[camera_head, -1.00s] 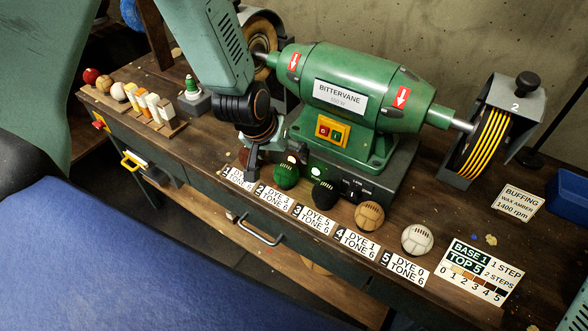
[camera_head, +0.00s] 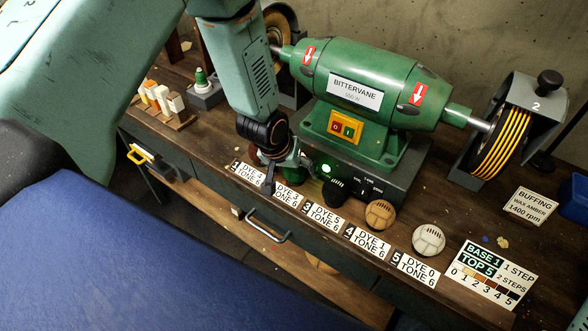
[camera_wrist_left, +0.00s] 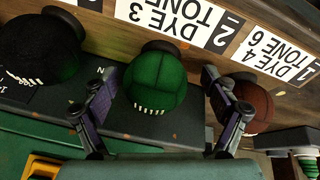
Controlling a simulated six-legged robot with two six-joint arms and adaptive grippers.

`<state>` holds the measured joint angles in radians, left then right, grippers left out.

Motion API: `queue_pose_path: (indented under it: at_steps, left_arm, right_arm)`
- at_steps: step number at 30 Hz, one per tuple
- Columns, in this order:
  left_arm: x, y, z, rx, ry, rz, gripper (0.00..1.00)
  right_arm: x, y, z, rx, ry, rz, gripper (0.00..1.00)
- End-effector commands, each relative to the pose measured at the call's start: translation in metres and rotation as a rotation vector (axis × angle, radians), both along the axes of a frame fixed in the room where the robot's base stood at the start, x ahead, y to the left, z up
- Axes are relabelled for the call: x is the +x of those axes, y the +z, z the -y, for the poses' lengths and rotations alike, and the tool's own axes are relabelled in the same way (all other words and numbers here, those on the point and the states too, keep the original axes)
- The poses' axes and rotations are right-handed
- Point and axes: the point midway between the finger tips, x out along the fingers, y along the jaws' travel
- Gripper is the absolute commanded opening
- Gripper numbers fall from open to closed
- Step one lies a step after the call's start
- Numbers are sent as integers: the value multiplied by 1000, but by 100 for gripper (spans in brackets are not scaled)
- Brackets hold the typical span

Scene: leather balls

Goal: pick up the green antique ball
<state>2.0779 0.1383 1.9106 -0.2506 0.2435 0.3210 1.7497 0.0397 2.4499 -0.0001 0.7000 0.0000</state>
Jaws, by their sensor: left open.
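The green ball (camera_wrist_left: 155,85) with pale lacing lies behind the DYE 3 label, number 2, in the left wrist view. In the head view my left gripper hides most of it. My left gripper (camera_head: 286,176) is open in front of the grinder; its two fingers flank the green ball in the wrist view, one on each side. No firm grip on it shows. The dark red-brown ball (camera_wrist_left: 250,106) sits just outside the right-hand finger. The black ball (camera_head: 335,192) is on the other side. My right gripper is not seen.
A tan ball (camera_head: 380,214) and a white ball (camera_head: 428,240) continue the row. The green grinder (camera_head: 352,85) and its dark base stand close behind the balls. Number labels (camera_head: 320,213) line the bench's front edge. A blue bin (camera_head: 574,198) is at the right.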

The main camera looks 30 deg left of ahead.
Motion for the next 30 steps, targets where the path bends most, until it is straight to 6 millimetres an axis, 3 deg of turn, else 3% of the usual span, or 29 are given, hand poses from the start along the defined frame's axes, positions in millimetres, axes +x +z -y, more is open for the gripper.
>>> queue_pose_path:
  at_steps: [3, 20, 26, 30]
  left_arm:
    - [1, 0, 0, 1, -1, 1, 84]
    - [0, 0, 0, 0, -1, 0, 37]
    - [0, 1, 0, 1, -1, 1, 37]
    - [1, 12, 0, 1, 0, 4, 37]
  right_arm:
    - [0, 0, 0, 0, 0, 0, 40]
    - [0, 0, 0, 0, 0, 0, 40]
    - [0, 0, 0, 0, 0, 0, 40]
    - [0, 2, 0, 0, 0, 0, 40]
